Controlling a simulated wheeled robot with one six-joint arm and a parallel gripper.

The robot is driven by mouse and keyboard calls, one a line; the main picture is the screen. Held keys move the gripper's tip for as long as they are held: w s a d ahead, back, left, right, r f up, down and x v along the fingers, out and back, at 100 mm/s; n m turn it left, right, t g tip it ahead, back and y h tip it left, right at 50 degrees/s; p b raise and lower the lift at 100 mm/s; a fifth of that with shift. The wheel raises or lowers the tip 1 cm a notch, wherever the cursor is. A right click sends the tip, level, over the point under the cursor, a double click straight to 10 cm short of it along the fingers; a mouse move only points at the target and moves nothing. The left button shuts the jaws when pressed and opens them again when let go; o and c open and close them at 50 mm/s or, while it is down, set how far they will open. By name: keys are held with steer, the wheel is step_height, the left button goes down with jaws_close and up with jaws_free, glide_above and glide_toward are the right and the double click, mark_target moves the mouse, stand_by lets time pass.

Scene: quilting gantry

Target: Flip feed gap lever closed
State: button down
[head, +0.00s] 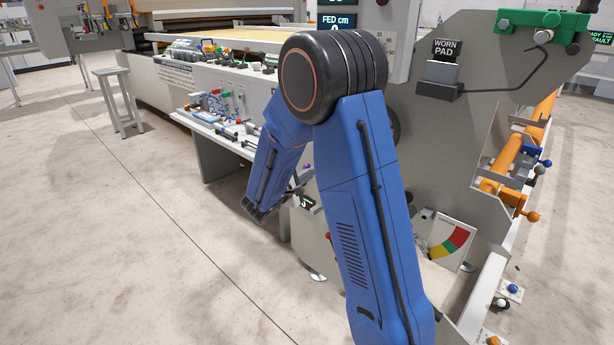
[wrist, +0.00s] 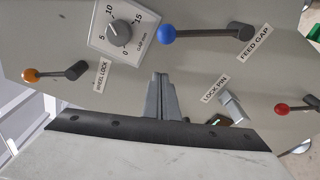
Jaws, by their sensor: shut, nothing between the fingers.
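The feed gap lever (wrist: 205,33) shows at the top of the wrist view. It is a dark arm with a blue ball knob (wrist: 167,35) at its left end and a dark pivot (wrist: 240,32) at its right, above the label FEED GAP. The lever lies almost level in that picture. My gripper (wrist: 160,78) is shut and empty, its fingertips pointing at the panel below the blue knob, apart from it in the picture. In the head view my blue arm hides much of the panel, and I cannot make out the lever there.
Around the lever are a gap dial (wrist: 118,30), the orange-knobbed wheel lock lever (wrist: 52,73), the lock pin (wrist: 232,108) and a red-knobbed lever (wrist: 297,106). In the head view a grey stool (head: 118,100) stands left, with open floor (head: 110,240) before the machine.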

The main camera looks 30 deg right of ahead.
steer(key=shift+s+d+r, duration=0.2)
steer(key=shift+s+d, duration=0.05)
steer(key=shift+d, duration=0.6)
steer(key=shift+s+d+r, duration=0.15)
steer(key=shift+s+d, duration=0.1)
steer(key=shift+d, duration=0.55)
steer(key=shift+s+d+r, duration=0.2)
steer(key=shift+s+d, duration=0.05)
steer(key=shift+d, duration=0.6)
steer(key=shift+r, duration=0.1)
